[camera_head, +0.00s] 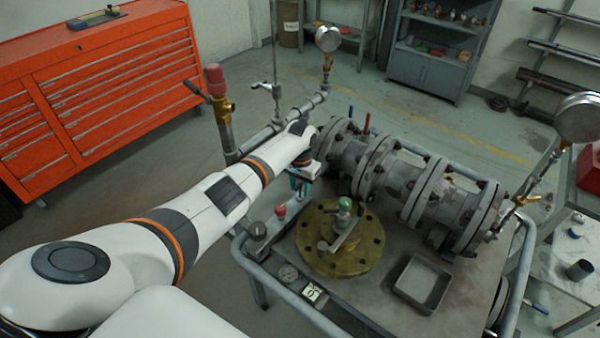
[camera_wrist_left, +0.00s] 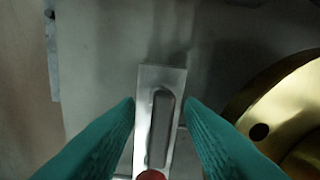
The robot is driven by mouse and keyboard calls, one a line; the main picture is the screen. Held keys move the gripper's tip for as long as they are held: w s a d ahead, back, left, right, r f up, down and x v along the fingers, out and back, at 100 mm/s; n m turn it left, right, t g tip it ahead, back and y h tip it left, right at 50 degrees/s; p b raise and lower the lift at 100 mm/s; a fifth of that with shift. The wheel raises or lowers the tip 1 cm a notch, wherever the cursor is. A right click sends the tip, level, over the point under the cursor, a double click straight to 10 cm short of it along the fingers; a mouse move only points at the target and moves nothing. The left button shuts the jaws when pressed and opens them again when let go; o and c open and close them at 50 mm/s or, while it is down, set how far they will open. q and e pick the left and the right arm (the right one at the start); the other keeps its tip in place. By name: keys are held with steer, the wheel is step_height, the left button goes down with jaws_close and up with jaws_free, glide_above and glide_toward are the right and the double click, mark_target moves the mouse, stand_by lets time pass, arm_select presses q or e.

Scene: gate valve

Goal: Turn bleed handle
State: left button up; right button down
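My left gripper (camera_head: 300,184) points down over the cart, left of the brass flange. In the left wrist view its teal fingers (camera_wrist_left: 160,104) are apart. A flat grey metal bar with a long slot (camera_wrist_left: 161,105) shows between them, its edges close to the fingertips; I cannot tell if they touch. A red knob (camera_wrist_left: 152,175) shows at the bottom edge there. In the head view a red knob (camera_head: 281,211) stands beside the gripper. A green-knobbed lever (camera_head: 345,206) sits on the brass flange (camera_head: 368,252). Which of these is the bleed handle is not clear. My right gripper is out of view.
A grey flanged valve body (camera_head: 435,190) lies behind the brass flange. A grey tray (camera_head: 422,284) sits on the cart to the right. A tubular rail (camera_head: 285,300) edges the cart.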

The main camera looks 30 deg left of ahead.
mark_target(300, 184)
arm_select(q)
step_height(300, 184, up, 11)
steer(key=b, duration=0.1)
steer(key=shift+f, duration=0.1)
stand_by(0.6)
